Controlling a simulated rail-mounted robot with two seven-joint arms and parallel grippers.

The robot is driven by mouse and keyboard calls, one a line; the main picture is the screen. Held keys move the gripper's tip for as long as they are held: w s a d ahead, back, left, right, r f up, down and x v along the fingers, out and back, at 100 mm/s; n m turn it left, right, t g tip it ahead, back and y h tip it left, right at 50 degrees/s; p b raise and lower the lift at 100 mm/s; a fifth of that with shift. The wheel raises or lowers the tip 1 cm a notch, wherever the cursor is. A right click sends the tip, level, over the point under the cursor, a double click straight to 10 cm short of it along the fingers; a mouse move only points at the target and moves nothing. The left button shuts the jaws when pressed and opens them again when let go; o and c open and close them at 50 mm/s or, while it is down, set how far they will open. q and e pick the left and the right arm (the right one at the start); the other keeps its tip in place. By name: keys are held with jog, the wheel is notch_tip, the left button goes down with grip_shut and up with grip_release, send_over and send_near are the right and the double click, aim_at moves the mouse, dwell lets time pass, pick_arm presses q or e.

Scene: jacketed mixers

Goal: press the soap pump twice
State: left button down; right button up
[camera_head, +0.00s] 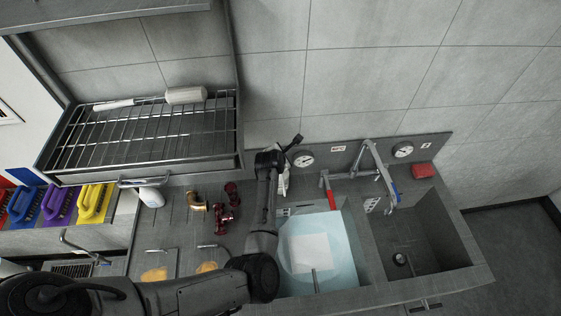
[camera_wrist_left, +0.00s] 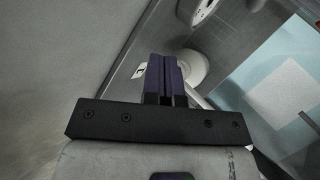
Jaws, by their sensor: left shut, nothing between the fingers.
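My left gripper (camera_head: 296,143) is at the end of the dark arm reaching toward the back wall, above the rear edge of the sink counter. Its dark purple fingers (camera_wrist_left: 165,78) are together in the left wrist view, with nothing between them. A white object (camera_head: 285,183), likely the soap pump bottle, shows just beside and below the gripper, mostly hidden by the arm. In the left wrist view a round white shape (camera_wrist_left: 192,68) lies behind the fingertips, partly covered. I cannot tell whether the fingers touch it. My right gripper is in neither view.
A basin with blue water and a white sheet (camera_head: 311,254) is right of my arm. The faucet (camera_head: 377,172) and an empty sink (camera_head: 418,240) lie farther right. Dark red fittings (camera_head: 226,217) and a brass elbow (camera_head: 196,201) are left. A wire rack (camera_head: 150,130) hangs above.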

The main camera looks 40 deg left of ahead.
pick_arm(q)
jog(key=shift+r+p, duration=2.25)
jog(key=shift+r, duration=0.2)
dwell(0.7)
